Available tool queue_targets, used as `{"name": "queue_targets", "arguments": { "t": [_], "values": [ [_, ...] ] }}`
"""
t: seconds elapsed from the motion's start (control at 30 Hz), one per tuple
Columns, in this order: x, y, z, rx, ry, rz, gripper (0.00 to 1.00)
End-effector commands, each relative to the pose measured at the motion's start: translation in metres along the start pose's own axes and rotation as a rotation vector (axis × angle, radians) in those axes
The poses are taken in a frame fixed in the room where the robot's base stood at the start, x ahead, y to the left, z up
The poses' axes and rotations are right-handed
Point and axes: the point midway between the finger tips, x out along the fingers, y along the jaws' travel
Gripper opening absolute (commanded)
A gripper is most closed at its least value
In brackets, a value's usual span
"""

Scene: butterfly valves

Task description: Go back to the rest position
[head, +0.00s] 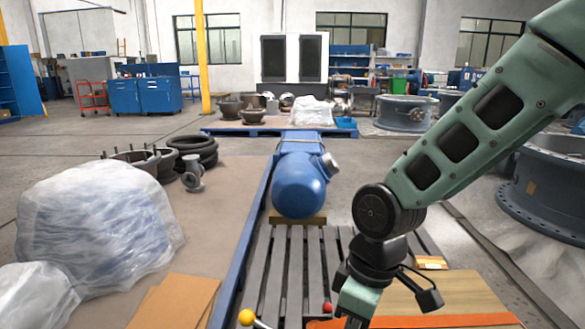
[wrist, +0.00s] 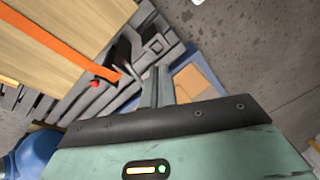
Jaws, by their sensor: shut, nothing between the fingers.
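My gripper shows in the wrist view with its two dark fingers (wrist: 159,72) together and nothing between them. In the head view, my green arm comes in from the upper right and bends down at a black joint. The green hand hangs low at the bottom edge, over the grey slats, beside a board with an orange strip (head: 425,322). The fingertips are hidden below the frame there. A red ball (head: 327,308) and a yellow ball (head: 246,317) are to the left of the hand. The red ball also shows in the wrist view (wrist: 95,84), left of the fingers.
A blue rounded machine part (head: 300,190) stands at the far end of the grey slatted pallet (head: 288,262). A plastic-wrapped heap (head: 95,222) is at left, near black rings (head: 195,150). A large grey flange ring (head: 545,190) lies at right. Open floor shows farther back at left.

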Motion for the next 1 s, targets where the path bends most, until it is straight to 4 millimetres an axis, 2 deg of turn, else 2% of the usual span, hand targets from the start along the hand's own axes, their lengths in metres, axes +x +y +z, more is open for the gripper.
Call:
{"name": "queue_targets", "arguments": {
  "t": [0.03, 0.2, 0.53, 0.6, 0.87, 1.0],
  "values": [
    [-0.010, -0.016, 0.012, 0.031, -0.016, 0.028, 0.00],
    [-0.030, -0.053, 0.050, 0.172, -0.042, 0.085, 0.00],
    [-0.050, -0.098, 0.106, 0.377, -0.027, 0.136, 0.00],
    [-0.071, -0.099, 0.102, 0.380, -0.031, 0.133, 0.00],
    [-0.122, -0.107, 0.096, 0.377, -0.032, 0.132, 0.00],
    [-0.163, -0.113, 0.091, 0.377, -0.031, 0.132, 0.00]
  ]
}}
